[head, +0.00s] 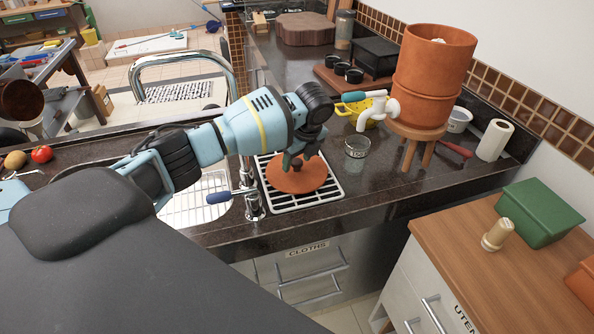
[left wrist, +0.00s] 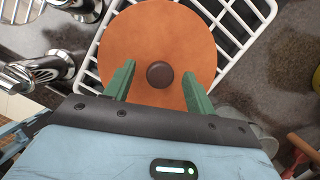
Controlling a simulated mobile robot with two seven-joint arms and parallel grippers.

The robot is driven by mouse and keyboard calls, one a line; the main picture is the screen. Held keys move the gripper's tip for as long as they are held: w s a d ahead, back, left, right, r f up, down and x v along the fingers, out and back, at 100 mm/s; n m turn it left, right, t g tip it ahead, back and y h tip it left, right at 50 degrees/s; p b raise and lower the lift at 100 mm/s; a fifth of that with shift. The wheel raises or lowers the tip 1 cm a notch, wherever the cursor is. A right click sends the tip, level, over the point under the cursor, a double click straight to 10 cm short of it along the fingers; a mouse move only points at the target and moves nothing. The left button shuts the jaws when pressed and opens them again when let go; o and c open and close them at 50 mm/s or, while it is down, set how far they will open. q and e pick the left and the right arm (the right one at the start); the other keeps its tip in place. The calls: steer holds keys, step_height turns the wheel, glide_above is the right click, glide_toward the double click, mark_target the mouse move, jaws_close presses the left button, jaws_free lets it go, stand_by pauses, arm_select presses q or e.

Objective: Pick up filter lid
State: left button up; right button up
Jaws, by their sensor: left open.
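The filter lid (head: 296,178) is a round terracotta disc lying flat on a white wire rack. In the left wrist view the lid (left wrist: 160,30) fills the top middle, with a dark round knob (left wrist: 159,74) at its centre. My left gripper (head: 297,160) is above the lid, its fingers pointing down. In the left wrist view the green fingers of the left gripper (left wrist: 158,84) are open, one on each side of the knob with a gap to it. The right gripper is not in view.
The white rack (head: 332,190) stands on the dark counter beside the sink tap (head: 254,205). A glass (head: 357,148) is right of the rack. The terracotta filter (head: 428,75) stands on a wooden stool (head: 414,137) further right. A yellow colander (head: 375,110) is behind.

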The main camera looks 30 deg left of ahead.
mark_target(298, 162)
arm_select(q)
steer(key=shift+r, duration=0.1)
steer(key=shift+c, duration=0.2)
steer(key=c, duration=1.1)
step_height(298, 162, up, 10)
